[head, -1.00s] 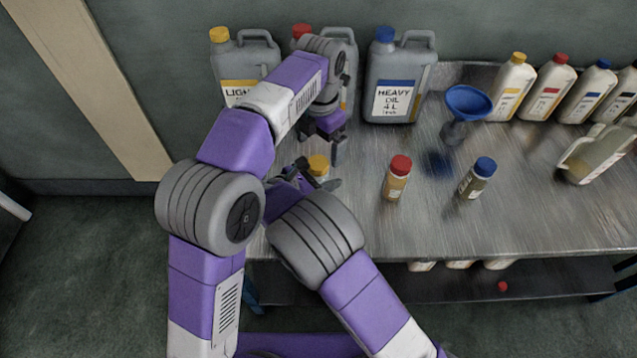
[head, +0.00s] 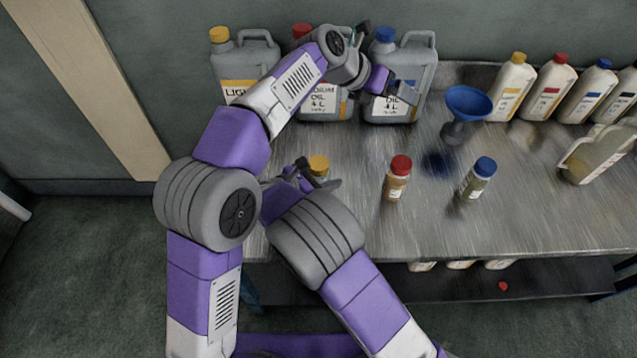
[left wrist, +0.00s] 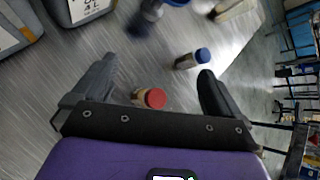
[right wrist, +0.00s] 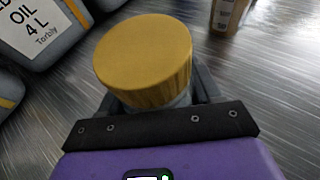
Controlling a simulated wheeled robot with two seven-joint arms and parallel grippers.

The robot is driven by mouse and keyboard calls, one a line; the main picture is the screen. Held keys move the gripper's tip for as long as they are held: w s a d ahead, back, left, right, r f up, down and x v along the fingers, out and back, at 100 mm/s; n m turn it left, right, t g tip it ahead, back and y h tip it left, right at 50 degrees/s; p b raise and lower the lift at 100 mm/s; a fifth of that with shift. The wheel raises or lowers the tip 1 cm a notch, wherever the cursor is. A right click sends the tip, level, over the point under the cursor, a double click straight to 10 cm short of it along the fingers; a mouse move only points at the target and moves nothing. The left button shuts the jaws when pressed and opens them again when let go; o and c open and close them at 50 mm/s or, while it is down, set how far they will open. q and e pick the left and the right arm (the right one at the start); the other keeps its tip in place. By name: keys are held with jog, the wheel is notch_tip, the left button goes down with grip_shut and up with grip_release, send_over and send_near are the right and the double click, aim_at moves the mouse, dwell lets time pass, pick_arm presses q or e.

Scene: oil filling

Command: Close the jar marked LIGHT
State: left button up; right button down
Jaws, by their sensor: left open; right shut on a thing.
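A small jar with a yellow cap (head: 318,163) stands on the metal table; the cap also fills the middle of the right wrist view (right wrist: 145,60). The cap sits on top of the jar and looks level; whether it is tight cannot be told. No LIGHT mark shows, as the jar body is mostly hidden. My right gripper (head: 318,179) is shut around the jar below the cap. My left gripper (head: 405,92) is open and empty, in front of the HEAVY OIL canister, above and right of the jar. Its spread fingers show in the left wrist view (left wrist: 158,72).
A red-capped jar (head: 397,179) and a blue-capped jar (head: 477,179) stand right of the held jar. A blue funnel (head: 467,103) is behind them. Large canisters, one marked LIGHT (head: 240,72), line the back. Several bottles (head: 510,85) and a clear jug (head: 592,157) are at right.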

pick_arm(q)
jog(key=w+d+r+n+t+h, duration=0.1)
jog(key=w+r+n+t+h, duration=0.2)
jog(key=w+r+n+t, duration=0.4)
jog(key=w+a+r+n+t+y, duration=0.3)
jog(key=w+a+n+t, duration=0.1)
jog(key=a+n, duration=0.1)
jog(key=shift+w+r+n, duration=0.2)
jog(key=shift+r+n, duration=0.2)
jog(key=shift+n, duration=0.3)
pick_arm(e)
jog(key=shift+c, duration=0.7)
grip_release()
